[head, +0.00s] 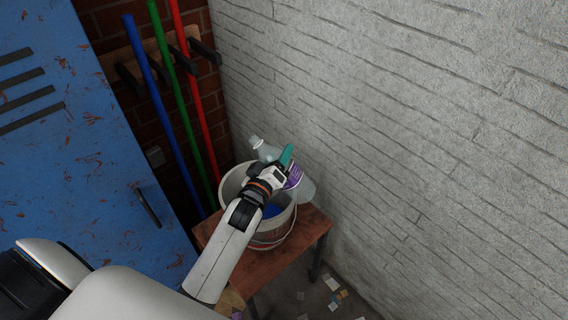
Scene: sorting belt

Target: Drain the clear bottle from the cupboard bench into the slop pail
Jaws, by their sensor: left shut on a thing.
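The clear bottle (304,190) has a purple label and is tilted, its neck pointing up and left and its base down and right. My left gripper (287,166) is shut on the bottle around its middle and hides part of it. The bottle is over or just behind the slop pail (232,185), a whitish bucket with something blue inside. My arm covers part of the pail's opening. The pail stands on a reddish-brown wooden bench (312,232). Whether any liquid is in the bottle cannot be told. My right gripper is not in view.
A blue locker (75,120) with a handle stands at the left. Blue, green (178,85) and red poles hang on a rack against a brick wall. A pale brick wall (420,130) rises close behind the bench at the right. Paper scraps (333,284) litter the floor.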

